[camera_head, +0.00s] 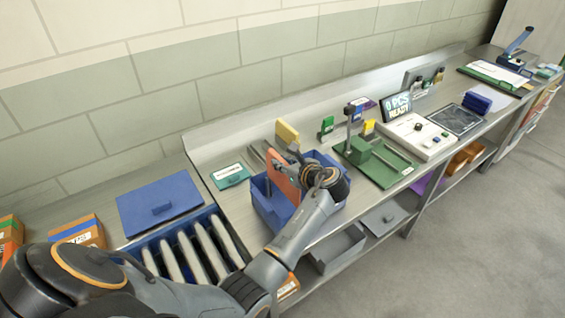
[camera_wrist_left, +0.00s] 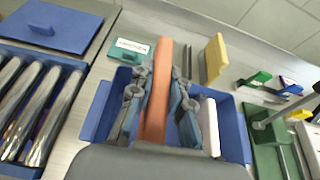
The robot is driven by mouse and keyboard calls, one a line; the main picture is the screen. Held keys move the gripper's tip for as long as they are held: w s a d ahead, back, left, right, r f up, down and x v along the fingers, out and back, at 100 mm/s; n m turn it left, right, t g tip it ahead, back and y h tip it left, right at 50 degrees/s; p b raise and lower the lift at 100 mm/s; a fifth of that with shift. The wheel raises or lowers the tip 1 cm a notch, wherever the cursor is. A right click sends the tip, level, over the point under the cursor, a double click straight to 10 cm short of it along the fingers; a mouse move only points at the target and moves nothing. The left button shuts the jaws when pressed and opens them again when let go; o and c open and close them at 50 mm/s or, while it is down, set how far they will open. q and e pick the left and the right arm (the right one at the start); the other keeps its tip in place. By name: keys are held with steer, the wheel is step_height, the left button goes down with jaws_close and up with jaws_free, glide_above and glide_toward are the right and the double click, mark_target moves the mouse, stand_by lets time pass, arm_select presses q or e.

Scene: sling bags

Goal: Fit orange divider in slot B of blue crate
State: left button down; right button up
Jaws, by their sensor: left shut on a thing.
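The blue crate (camera_head: 268,209) stands on the bench at the middle of the head view; its walls also show around my gripper in the left wrist view (camera_wrist_left: 235,130). My left gripper (camera_wrist_left: 158,82) is shut on the orange divider (camera_wrist_left: 155,100), one finger on each side. In the head view the orange divider (camera_head: 283,178) stands on edge over the crate, with my left gripper (camera_head: 297,172) at its right. Its lower edge is hidden, so I cannot tell whether it sits in a slot. A white panel (camera_wrist_left: 210,127) stands inside the crate, right of the gripper. No slot letters are readable.
A blue bin (camera_head: 160,250) with several pale upright pieces and a blue lid (camera_head: 160,203) lie to the left. A teal labelled card (camera_head: 231,176) and a yellow block (camera_head: 287,133) are behind the crate. A green fixture (camera_head: 375,162) stands to the right.

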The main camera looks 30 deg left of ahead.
mark_target(282, 190)
arm_select(q)
steer(key=shift+f+b, duration=2.5)
steer(key=shift+f, duration=2.6)
steer(key=shift+s+f, duration=0.15)
steer(key=shift+f, duration=0.4)
steer(key=c, duration=1.2)
jaws_free()
steer(key=shift+o, duration=0.2)
steer(key=v, duration=1.2)
steer(key=shift+d, duration=0.1)
